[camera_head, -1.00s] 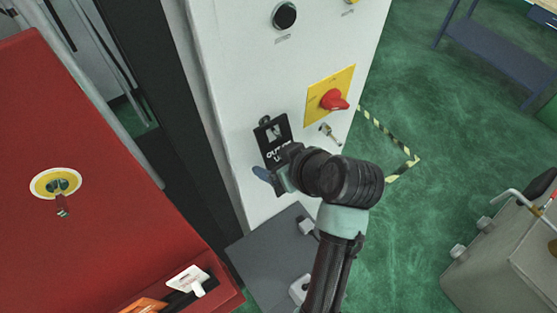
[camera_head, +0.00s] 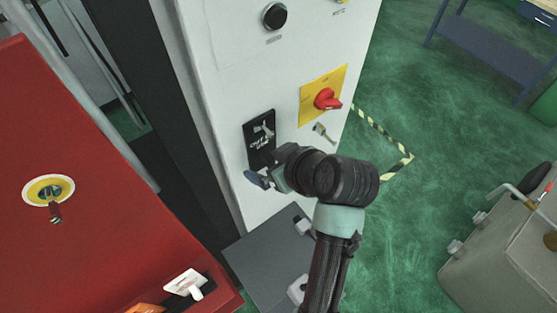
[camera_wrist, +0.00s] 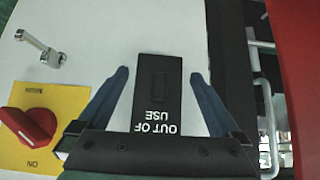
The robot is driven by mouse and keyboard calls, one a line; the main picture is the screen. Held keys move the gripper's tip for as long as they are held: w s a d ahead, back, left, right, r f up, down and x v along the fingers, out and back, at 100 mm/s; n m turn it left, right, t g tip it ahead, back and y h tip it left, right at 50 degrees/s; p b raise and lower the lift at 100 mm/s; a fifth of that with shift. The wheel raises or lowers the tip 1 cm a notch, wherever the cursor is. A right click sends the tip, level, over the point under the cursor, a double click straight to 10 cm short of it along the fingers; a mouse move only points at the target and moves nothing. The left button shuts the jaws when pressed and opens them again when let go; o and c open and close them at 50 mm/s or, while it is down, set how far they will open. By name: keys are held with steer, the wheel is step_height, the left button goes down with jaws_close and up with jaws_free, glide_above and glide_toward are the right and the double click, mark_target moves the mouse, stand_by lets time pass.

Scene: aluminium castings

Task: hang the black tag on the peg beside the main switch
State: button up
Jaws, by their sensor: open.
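The black tag (camera_head: 259,142), lettered OUT OF USE, lies against the white cabinet front, left of the red main switch (camera_head: 326,98) on its yellow plate. In the wrist view the tag (camera_wrist: 160,105) appears upside down between the blue fingers of my gripper (camera_wrist: 163,80). The fingers are open, with a gap on each side of the tag. In the head view my gripper (camera_head: 262,180) is at the tag's lower end. A dark raised shape shows on the tag; I cannot tell whether it is the peg. The switch also shows in the wrist view (camera_wrist: 28,125).
A metal latch (camera_head: 323,132) sticks out below the switch; it also shows in the wrist view (camera_wrist: 40,48). A red cabinet (camera_head: 110,180) stands at left. A dark grey box (camera_head: 268,255) is below.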

steer(key=v, duration=1.3)
steer(key=shift+f, duration=0.15)
